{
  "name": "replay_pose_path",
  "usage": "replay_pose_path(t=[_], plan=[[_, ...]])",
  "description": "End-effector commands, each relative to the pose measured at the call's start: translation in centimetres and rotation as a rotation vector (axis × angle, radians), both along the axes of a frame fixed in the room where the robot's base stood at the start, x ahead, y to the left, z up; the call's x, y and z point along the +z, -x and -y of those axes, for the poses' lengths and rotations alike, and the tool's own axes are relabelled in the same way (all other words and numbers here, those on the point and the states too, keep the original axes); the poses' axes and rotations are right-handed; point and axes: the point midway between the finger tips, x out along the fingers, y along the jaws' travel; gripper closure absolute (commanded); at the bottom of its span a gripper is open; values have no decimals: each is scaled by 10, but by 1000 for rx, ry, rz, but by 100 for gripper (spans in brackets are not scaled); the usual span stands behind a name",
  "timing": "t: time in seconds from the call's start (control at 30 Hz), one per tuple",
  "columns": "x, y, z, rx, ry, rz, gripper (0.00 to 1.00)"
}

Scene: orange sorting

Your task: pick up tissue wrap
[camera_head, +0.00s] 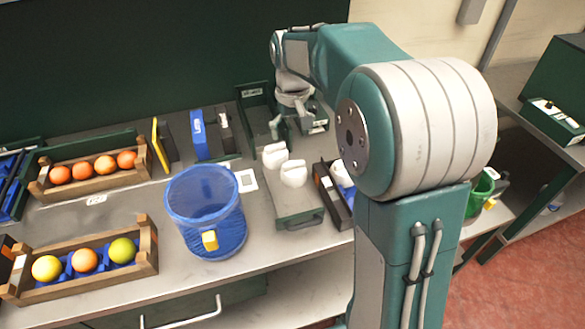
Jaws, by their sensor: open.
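Two white rounded pieces that look like wrapped tissue stand side by side on a grey-green tray with a handle. One white piece (275,156) is farther back and left, and the other white piece (293,174) is nearer and right. The tray (300,208) lies on the grey metal table. Another white piece (341,174) shows partly inside a dark box, half hidden by my arm. My gripper (297,128) is open above the table, just behind the two white pieces and apart from them. Its far side is hard to make out.
A blue clear bucket (205,205) with a yellow tab stands left of the tray. Wooden crates of oranges (146,157) and mixed fruit (148,246) stand farther left. Blue and yellow upright pieces (199,136) and a dark green holder (252,108) stand at the back.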

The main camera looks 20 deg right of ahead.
Motion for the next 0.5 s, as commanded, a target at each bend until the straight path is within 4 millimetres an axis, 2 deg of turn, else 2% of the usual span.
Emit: replay_pose_path(t=[0.2, 0.5], plan=[[-36, 1, 0, 0, -1, -4, 0], [-66, 4, 1, 0, -1, -5, 0]])
